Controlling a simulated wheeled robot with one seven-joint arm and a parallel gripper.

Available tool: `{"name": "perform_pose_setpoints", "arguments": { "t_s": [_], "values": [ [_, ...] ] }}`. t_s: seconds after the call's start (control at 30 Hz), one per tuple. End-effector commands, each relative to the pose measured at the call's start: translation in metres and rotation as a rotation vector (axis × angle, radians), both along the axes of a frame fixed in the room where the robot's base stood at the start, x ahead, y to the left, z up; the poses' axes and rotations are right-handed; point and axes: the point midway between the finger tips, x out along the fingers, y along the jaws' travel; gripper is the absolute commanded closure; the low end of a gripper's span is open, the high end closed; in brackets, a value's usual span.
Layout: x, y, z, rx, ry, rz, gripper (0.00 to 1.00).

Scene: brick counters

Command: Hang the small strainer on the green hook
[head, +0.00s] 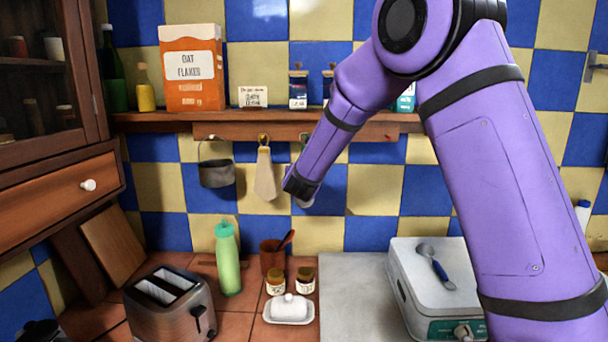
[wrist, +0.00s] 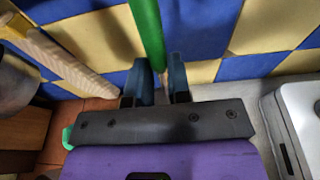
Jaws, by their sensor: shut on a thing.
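My gripper (wrist: 160,82) is shut on a long green handle (wrist: 148,28), which fits the small strainer. The handle runs up from between the two dark fingers, past the tiled wall. The strainer's bowl shows in neither view. In the head view my gripper (head: 300,194) is mostly hidden behind my wrist, below the rail and in front of the wall. A small bit of green on the rail (head: 220,131), just left of my forearm, seems to be the green hook (head: 303,137); my arm covers most of that area.
A grey pot (head: 216,173) and a pale wooden utensil (head: 265,178) hang left of my gripper; the utensil (wrist: 55,55) is close in the wrist view. Below stand a green bottle (head: 228,262), jars, a butter dish (head: 289,309), a toaster (head: 170,304) and a white appliance (head: 405,262).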

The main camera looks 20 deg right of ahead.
Motion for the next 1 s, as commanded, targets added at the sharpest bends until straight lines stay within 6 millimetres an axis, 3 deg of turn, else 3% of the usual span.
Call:
{"name": "perform_pose_setpoints", "arguments": {
  "t_s": [0.33, 0.37, 0.5, 0.83, 1.0],
  "values": [
    [0.000, 0.000, 0.000, 0.000, 0.000, 0.000, 1.00],
    [0.000, 0.000, 0.000, 0.000, 0.000, 0.000, 0.80],
    [0.000, 0.000, 0.000, 0.000, 0.000, 0.000, 0.52],
    [-0.003, 0.001, 0.001, 0.000, 0.000, 0.001, 0.52],
    [-0.023, 0.008, 0.006, 0.002, 0.000, 0.003, 0.52]
  ]
}}
